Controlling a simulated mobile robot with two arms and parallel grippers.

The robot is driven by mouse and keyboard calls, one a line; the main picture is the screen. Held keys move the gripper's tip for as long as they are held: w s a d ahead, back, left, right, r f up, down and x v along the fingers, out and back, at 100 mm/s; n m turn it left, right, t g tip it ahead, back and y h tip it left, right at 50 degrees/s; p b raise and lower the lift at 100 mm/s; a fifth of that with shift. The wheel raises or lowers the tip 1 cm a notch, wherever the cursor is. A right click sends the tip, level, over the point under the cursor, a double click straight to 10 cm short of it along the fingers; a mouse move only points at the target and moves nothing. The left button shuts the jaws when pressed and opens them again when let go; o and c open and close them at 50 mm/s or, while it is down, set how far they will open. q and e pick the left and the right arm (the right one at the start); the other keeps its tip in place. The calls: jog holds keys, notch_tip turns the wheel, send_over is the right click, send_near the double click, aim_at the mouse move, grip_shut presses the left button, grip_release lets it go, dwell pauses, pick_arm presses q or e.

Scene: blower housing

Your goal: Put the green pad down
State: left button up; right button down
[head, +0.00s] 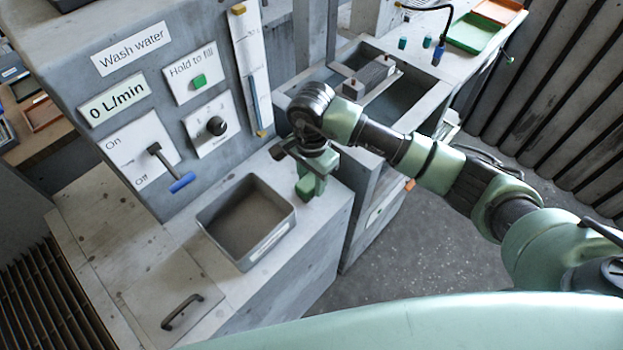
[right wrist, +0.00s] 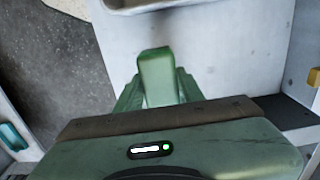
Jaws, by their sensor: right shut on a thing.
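The green pad (head: 305,188) is a small block at the tips of my right gripper (head: 312,180), over the grey counter to the right of the grey bin. In the right wrist view the pad (right wrist: 156,75) stands out between the green fingers, which are shut on it. The counter lies beneath it. I cannot tell whether the pad touches the counter. The fingers hide part of the pad. My left gripper is in neither view.
The grey bin (head: 287,224) stands open and empty on the counter (head: 325,212). The panel behind holds a lever (head: 165,165) with a blue handle and a black knob (head: 216,126). A sink (head: 412,90) and a green tray (head: 472,32) lie further back.

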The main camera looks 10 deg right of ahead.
jog(key=shift+f, duration=0.55)
jog(key=shift+f, duration=0.15)
jog(key=c, duration=0.9)
grip_release()
